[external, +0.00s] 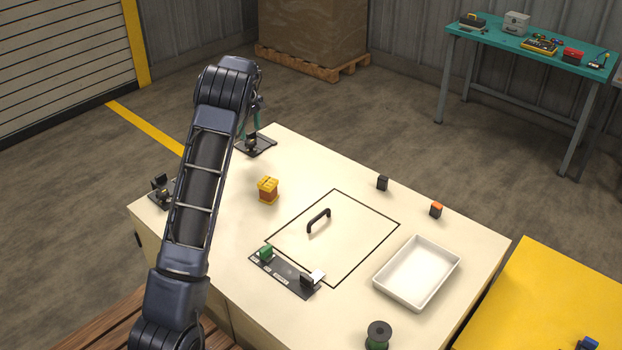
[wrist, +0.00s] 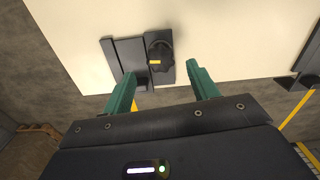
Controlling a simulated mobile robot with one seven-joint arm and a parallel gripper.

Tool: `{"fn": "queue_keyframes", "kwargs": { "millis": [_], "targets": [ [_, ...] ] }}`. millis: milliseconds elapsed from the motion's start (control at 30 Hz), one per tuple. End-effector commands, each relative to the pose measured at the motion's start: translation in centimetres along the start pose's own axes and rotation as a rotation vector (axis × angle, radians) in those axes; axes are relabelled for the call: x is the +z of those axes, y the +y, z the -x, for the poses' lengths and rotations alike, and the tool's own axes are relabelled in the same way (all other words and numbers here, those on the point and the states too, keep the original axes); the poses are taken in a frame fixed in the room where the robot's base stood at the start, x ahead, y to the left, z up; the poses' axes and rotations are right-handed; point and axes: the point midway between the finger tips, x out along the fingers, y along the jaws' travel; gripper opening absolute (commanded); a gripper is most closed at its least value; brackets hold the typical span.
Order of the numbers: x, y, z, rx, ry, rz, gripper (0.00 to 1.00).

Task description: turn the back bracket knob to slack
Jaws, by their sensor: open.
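The back bracket (external: 264,149) stands at the far corner of the cream table, a dark plate partly hidden by my arm and gripper. In the wrist view its dark plate (wrist: 128,55) carries a round black knob (wrist: 159,50) with a yellow mark on it. My gripper (wrist: 163,77) has green fingers, spread open and empty. The knob lies between and slightly beyond the fingertips in the wrist view; I cannot tell whether they touch it. In the external view my gripper (external: 249,124) is just above the bracket.
A second dark bracket (external: 160,188) stands at the table's left corner.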

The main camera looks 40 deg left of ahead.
Motion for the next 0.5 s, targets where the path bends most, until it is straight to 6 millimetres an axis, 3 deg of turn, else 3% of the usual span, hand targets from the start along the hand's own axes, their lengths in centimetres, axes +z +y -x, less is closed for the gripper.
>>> {"fn": "queue_keyframes", "kwargs": {
  "millis": [200,500],
  "targets": [
    [0.0,0.0,3.8,0.002,0.000,-0.001,0.59],
    [0.0,0.0,6.0,0.000,0.000,0.000,0.59]
  ]
}}
